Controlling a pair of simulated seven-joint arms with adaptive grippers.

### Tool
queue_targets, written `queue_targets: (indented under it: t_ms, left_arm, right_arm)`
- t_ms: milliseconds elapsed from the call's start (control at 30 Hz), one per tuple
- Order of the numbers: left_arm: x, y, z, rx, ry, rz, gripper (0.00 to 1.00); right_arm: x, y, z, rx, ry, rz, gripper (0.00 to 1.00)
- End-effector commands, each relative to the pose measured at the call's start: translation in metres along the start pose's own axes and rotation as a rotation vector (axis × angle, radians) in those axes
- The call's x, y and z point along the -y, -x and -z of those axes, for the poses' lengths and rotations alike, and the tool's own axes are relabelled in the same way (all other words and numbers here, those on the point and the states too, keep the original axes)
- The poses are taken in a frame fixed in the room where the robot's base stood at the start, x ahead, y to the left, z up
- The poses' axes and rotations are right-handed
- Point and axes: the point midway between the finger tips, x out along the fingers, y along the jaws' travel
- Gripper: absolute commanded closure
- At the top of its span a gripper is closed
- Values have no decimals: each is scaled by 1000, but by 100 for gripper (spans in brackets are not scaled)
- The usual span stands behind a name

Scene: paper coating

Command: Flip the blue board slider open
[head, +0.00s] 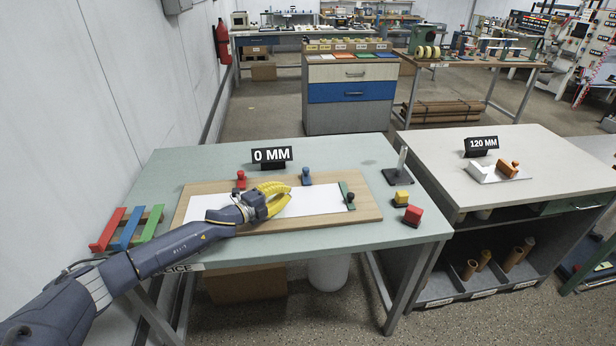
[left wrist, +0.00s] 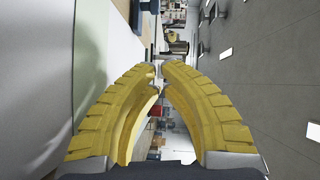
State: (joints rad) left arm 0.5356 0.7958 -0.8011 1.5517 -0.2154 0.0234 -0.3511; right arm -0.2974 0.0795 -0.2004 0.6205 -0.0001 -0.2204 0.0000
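The blue slider (head: 306,178) is a small upright blue piece at the back edge of the wooden board (head: 362,214). A white sheet (head: 312,203) lies on the board. My left gripper (head: 288,189) has yellow curved fingers and hovers over the sheet, left of the blue slider and apart from it. In the left wrist view the fingertips (left wrist: 159,66) meet, with nothing visible held between them. The red slider (head: 240,180) stands at the board's back left, and the green slider (head: 346,193) lies across the sheet's right end. My right gripper is not in view.
Red (head: 107,230), blue (head: 130,229) and green (head: 152,223) bars rest on a rack at the table's left. A "0 MM" sign (head: 272,155) stands behind the board. Yellow (head: 401,197) and red (head: 413,215) blocks and a dark-based post (head: 397,177) stand right.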

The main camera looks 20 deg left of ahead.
Motion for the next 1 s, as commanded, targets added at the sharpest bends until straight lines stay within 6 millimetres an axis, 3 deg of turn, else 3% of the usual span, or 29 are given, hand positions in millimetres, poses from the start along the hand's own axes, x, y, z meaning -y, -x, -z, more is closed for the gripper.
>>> queue_targets:
  t_ms: [167, 633, 1000]
  left_arm:
    - [0, -18, 0, 3, -1, -1, 100]
    - [0, -100, 1, 1, -1, -1, 100]
    - [-1, -122, -23, 2, -3, -3, 100]
  right_arm:
    - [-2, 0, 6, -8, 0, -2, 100]
    - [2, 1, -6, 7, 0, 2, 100]
    - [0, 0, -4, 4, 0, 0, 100]
